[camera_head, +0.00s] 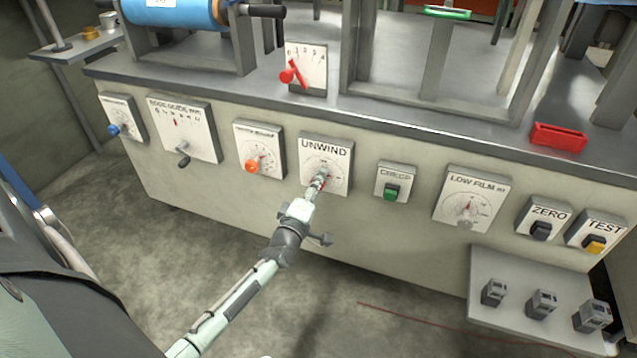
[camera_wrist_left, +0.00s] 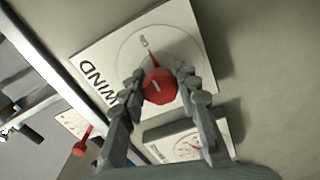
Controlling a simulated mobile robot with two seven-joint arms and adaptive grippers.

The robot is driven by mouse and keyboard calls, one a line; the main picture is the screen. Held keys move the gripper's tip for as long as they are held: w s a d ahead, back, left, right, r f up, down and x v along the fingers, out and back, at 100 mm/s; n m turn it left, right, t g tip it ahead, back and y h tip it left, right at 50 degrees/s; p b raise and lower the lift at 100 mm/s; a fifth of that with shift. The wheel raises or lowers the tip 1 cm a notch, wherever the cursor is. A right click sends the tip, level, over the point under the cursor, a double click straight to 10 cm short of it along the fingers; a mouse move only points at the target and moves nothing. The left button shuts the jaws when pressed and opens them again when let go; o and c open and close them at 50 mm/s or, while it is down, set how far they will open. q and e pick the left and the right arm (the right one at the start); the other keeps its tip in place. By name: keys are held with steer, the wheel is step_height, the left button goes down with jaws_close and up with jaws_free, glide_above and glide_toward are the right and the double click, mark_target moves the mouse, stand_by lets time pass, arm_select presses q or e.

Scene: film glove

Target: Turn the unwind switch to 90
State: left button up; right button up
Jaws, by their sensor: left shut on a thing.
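The UNWIND panel (camera_head: 326,150) is a white dial plate on the front of the machine, in the middle of the head view. My left gripper (camera_head: 319,182) reaches up to its dial and covers most of the knob there. In the left wrist view the UNWIND plate (camera_wrist_left: 98,62) fills the upper middle. Its red knob (camera_wrist_left: 158,88) sits between the two fingers of my left gripper (camera_wrist_left: 160,80), which are shut on it. A thin red pointer runs from the knob toward a small mark on the dial that I cannot read surely. My right gripper is not in view.
An orange-knob dial (camera_head: 259,150) sits left of the UNWIND panel and a green-button box (camera_head: 395,182) sits right. The LOW FILM dial (camera_head: 471,199) is further right. A red lever dial (camera_head: 305,68) stands above on the deck. The floor in front is mostly clear.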

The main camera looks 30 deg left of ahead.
arm_select(q)
steer(key=o, duration=1.2)
steer(key=shift+s, duration=0.1)
steer(key=v, duration=1.1)
steer(key=shift+s+d, duration=0.2)
steer(key=shift+s, duration=0.2)
